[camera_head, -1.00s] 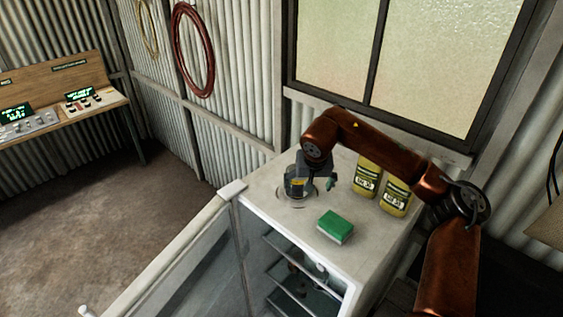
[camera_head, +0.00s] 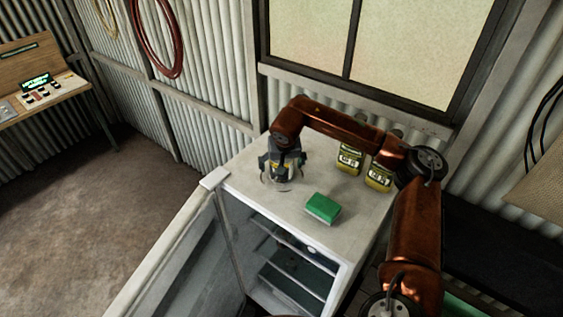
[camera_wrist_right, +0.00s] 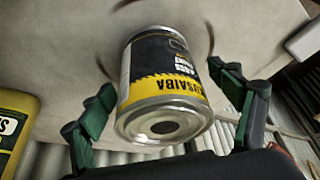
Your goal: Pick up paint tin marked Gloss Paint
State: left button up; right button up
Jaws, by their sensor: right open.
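The paint tin (camera_wrist_right: 165,90) is a metal can with a black and yellow label, its lettering upside down to the wrist camera; one word looks like "PAINT". It stands on the white cabinet top (camera_head: 252,200). My right gripper (camera_wrist_right: 163,98) is open, with a green-padded finger on each side of the tin and gaps visible beside it. In the head view my right gripper (camera_head: 280,172) is over the tin's spot and mostly hides it. My left gripper is not in view.
A green sponge-like block (camera_head: 323,208) lies in front of the right gripper. Two yellow containers (camera_head: 350,157) (camera_head: 379,175) stand behind, close to my right arm. The cabinet's glass door (camera_head: 190,262) is open at the left. A control desk (camera_head: 40,85) stands far left.

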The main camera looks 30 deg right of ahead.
jog(key=shift+s+d+f, duration=0.1)
jog(key=shift+f, duration=0.05)
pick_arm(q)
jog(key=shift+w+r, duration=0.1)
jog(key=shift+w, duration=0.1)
pick_arm(e)
jog(key=shift+f, duration=0.1)
jog(key=shift+c, duration=0.3)
jog(key=c, duration=1.8)
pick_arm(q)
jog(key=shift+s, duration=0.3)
pick_arm(e)
jog(key=shift+c, duration=0.3)
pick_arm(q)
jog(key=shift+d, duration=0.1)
